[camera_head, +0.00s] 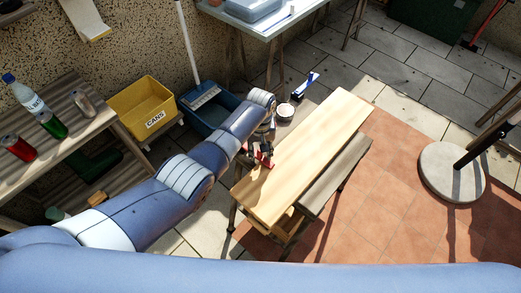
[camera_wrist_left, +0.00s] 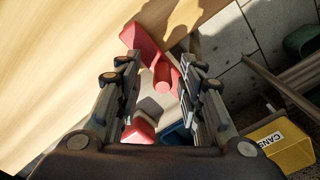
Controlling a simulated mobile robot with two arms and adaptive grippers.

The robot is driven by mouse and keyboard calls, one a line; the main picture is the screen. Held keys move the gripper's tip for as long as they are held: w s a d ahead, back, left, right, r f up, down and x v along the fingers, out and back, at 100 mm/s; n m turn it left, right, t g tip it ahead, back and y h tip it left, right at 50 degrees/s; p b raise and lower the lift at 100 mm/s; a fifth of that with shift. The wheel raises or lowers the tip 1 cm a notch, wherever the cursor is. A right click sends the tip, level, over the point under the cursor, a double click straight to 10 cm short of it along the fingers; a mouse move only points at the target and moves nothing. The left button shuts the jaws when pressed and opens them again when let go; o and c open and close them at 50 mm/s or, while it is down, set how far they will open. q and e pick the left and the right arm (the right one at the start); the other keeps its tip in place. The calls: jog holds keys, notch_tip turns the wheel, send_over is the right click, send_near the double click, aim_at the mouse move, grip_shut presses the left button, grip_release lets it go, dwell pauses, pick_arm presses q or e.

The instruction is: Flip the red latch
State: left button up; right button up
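The red latch (camera_head: 264,160) sits at the left edge of a light wooden board (camera_head: 310,150) in the head view, partly hidden by my left gripper (camera_head: 266,148). In the left wrist view the red latch (camera_wrist_left: 147,42) shows a flat upper part at the board's edge and a rounded part between my fingers. Another red piece (camera_wrist_left: 140,130) shows lower down, close to the palm. My left gripper (camera_wrist_left: 158,62) is open, one finger on each side of the latch. I cannot tell whether either finger touches it. My right gripper is in neither view.
A yellow CANS crate (camera_head: 143,105) and a blue bin (camera_head: 205,115) stand left of the board. A shelf (camera_head: 60,90) at far left holds a bottle and cans. A round stand base (camera_head: 450,172) is at right. Red tile floor lies open between.

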pick_arm(q)
notch_tip(320, 180, up, 12)
dwell(0.6)
jog(key=shift+f, duration=0.1)
dwell(0.4)
